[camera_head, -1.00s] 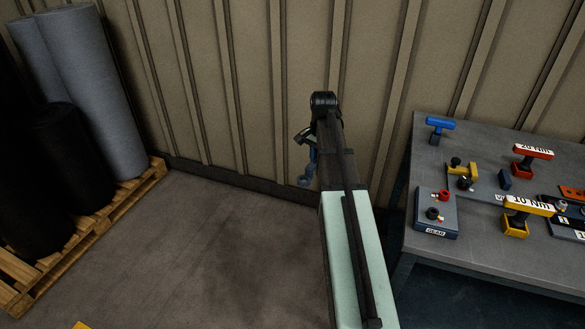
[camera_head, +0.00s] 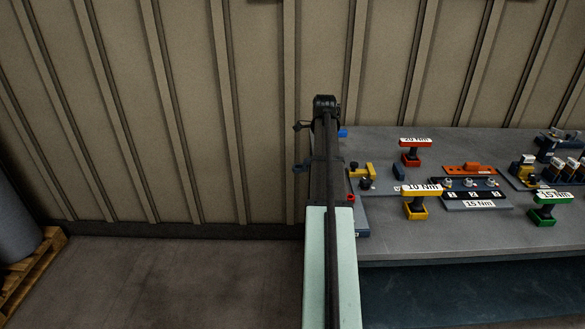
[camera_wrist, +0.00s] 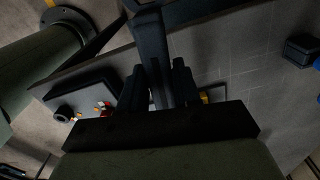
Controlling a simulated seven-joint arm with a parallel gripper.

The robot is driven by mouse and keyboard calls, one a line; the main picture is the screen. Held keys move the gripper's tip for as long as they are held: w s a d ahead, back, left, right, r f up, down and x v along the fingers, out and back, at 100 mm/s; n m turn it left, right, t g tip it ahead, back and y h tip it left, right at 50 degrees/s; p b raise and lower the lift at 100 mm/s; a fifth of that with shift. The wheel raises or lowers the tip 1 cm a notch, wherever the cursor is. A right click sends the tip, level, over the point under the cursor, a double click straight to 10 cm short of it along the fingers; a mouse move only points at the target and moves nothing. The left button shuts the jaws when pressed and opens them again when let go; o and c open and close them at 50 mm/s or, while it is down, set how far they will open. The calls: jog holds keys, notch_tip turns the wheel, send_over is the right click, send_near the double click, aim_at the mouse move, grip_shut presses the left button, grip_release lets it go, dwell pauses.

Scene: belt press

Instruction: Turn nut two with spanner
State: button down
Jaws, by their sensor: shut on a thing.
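The nut plate (camera_head: 478,204) lies on the workbench in the head view, labelled 15 Nm. It carries three silver nuts above number tags; the middle one, nut two (camera_head: 470,183), is bare of any tool. My gripper (camera_wrist: 159,88) is shut on the dark blue spanner (camera_wrist: 151,45) in the wrist view. The spanner's far end is unclear.
The grey workbench (camera_head: 420,238) fills the right. Yellow 10 Nm (camera_head: 421,205), red 20 Nm (camera_head: 412,155) and green 15 Nm (camera_head: 549,212) T-handle tools stand around the plate. An orange block (camera_head: 461,168) lies behind the nuts. A pallet (camera_head: 32,270) stands far left; floor between is clear.

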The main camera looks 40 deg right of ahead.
aim_at(468, 182)
jog(key=s+d+r+m, duration=0.3)
jog(key=s+d+m, duration=0.5)
jog(key=s+d, duration=0.55)
jog(key=s+d+r+m, duration=0.2)
jog(key=s+d+m, duration=0.75)
jog(key=s, duration=0.75)
jog(key=s+d+r+m, duration=0.1)
jog(key=s+d+m, duration=0.1)
jog(key=s, duration=0.4)
jog(key=s+d+r+m, duration=0.1)
jog(key=s+d+m, duration=0.15)
jog(key=s, duration=0.45)
jog(key=shift+w+a+f, duration=0.1)
jog(key=shift+a+f, duration=0.1)
jog(key=shift+f, duration=1.15)
jog(key=shift+w+a+f, duration=0.1)
jog(key=shift+a+f, duration=0.1)
jog(key=shift+f, duration=1.15)
jog(key=shift+f, duration=1.55)
jog(key=shift+s+d+f+n, duration=0.15)
jog(key=shift+s+n, duration=0.45)
jog(key=shift+n, duration=0.3)
jog(key=shift+w, duration=0.1)
